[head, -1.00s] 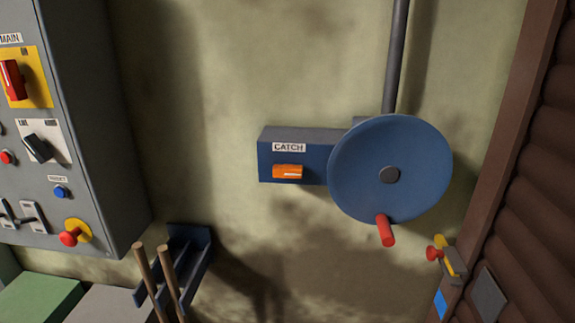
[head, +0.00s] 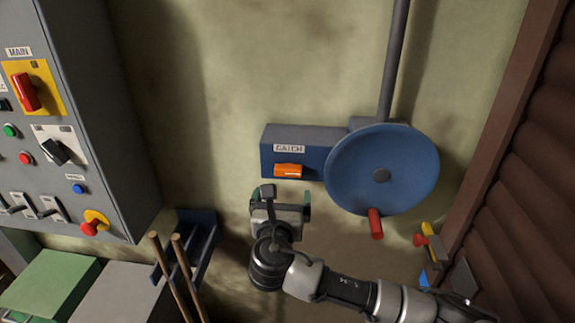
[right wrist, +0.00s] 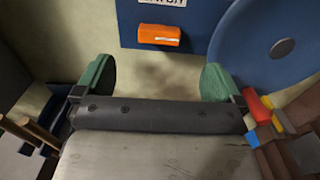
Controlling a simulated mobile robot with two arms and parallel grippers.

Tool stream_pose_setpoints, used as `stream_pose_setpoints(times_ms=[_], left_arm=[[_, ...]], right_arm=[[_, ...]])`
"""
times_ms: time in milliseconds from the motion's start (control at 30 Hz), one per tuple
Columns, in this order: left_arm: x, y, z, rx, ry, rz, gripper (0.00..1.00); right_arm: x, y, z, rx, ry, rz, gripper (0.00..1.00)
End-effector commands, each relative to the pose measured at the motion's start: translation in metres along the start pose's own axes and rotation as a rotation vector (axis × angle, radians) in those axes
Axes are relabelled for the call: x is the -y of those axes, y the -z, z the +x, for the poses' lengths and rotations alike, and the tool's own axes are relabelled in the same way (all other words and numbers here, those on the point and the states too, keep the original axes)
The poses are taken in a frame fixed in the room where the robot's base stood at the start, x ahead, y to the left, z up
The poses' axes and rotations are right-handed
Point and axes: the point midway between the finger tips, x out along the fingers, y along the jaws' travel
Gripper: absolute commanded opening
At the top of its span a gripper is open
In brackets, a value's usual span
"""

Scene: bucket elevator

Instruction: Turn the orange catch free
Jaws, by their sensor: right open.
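The orange catch (head: 288,171) lies level on the front of a blue box (head: 314,165), under the label CATCH. My right gripper (head: 281,194) is just below the catch in the head view, open and empty. In the right wrist view the catch (right wrist: 159,36) is ahead, above and between the two green fingertips (right wrist: 158,78), and not touched by them. My left gripper does not show.
A blue disc wheel (head: 382,160) with a red handle (head: 375,223) is right of the catch. A grey control cabinet (head: 110,120) is at left. A rack (head: 205,240) holding wooden handles stands below. A brown slatted shutter (head: 530,170) borders the right.

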Motion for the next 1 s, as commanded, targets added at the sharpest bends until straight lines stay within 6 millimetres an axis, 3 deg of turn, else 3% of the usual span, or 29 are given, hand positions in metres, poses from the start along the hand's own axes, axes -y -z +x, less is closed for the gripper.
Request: stream_pose_setpoints(times_ms=[500, 700, 1000], left_arm=[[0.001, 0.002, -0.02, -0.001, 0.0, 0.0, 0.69], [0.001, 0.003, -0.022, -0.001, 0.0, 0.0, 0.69], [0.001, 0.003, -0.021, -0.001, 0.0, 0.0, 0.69]], right_arm=[[0.0, 0.0, 0.087, -0.003, 0.002, 0.002, 0.98], [0.0, 0.001, 0.102, -0.004, 0.002, 0.004, 0.98], [0.001, 0.002, 0.105, -0.005, 0.001, 0.005, 0.98]])
